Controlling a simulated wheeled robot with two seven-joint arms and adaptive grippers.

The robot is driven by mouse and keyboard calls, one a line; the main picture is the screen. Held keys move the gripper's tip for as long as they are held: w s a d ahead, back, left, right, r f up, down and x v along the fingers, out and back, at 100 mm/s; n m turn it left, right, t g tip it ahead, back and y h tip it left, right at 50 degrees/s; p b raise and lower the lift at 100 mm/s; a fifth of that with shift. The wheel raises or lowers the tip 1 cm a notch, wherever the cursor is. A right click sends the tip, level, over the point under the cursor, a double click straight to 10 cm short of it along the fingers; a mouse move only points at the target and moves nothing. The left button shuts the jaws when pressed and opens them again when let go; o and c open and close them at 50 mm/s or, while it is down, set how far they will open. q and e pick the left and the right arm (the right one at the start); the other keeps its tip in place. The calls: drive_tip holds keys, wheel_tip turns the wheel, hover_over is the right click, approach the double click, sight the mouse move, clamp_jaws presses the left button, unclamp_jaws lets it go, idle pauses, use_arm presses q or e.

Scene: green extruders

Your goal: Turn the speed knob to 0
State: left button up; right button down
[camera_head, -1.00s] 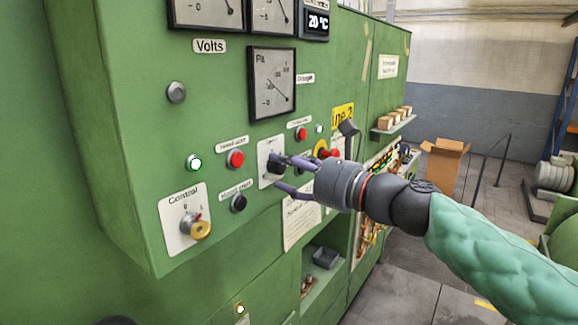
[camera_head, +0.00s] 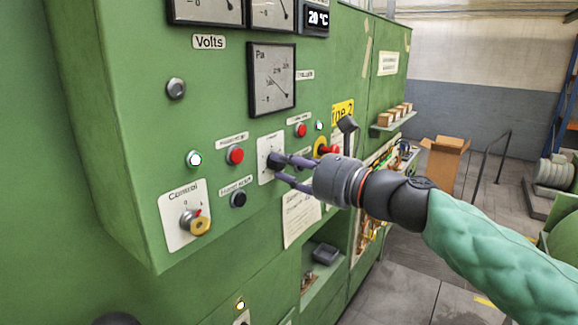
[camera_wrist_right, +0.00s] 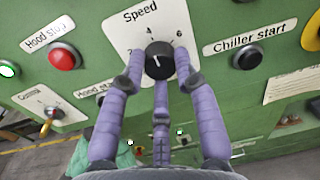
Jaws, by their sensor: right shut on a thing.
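The speed knob (camera_wrist_right: 158,58) is black and round, on a white plate (camera_wrist_right: 124,30) labelled Speed with numbers around it. A short white mark shows on its face; I cannot tell exactly which number it points at. In the head view the knob (camera_head: 273,161) is partly covered by my fingers. My right gripper (camera_head: 281,168) reaches in from the right and is shut on the knob. In the right wrist view its purple fingertips (camera_wrist_right: 160,82) press around the knob's sides and lower edge. My left gripper is not in view.
A red button (camera_head: 235,155) and a black button (camera_head: 238,199) lie left of the plate. A yellow-ringed red emergency knob (camera_head: 328,149) is close to my right gripper. The Control switch (camera_head: 197,222) is at lower left. The Chiller start button (camera_wrist_right: 247,58) is right of the knob.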

drive_tip(key=shift+r, duration=0.1)
idle(0.3)
drive_tip(key=n+b, duration=0.5)
drive_tip(key=shift+d+n, duration=0.1)
drive_tip(key=shift+n, duration=0.3)
drive_tip(key=n+b, duration=0.2)
drive_tip(key=n, duration=0.1)
drive_tip(key=n+b, duration=0.3)
drive_tip(key=shift+f+n+y, duration=0.2)
drive_tip(key=shift+n+y, duration=0.1)
drive_tip(key=n+b, duration=0.2)
drive_tip(key=shift+n, duration=0.4)
drive_tip(key=n+b, duration=0.2)
drive_tip(key=n, duration=0.1)
drive_tip(key=shift+n, duration=0.4)
drive_tip(key=n+b, duration=0.1)
drive_tip(key=n, duration=0.2)
drive_tip(key=shift+g+y+b, duration=0.3)
drive_tip(key=shift+g+b, duration=0.1)
drive_tip(key=shift+w+n+b, duration=0.1)
drive_tip(key=shift+n+b, duration=0.25)
drive_tip(key=shift+n, duration=0.95)
drive_tip(key=shift+f, duration=0.1)
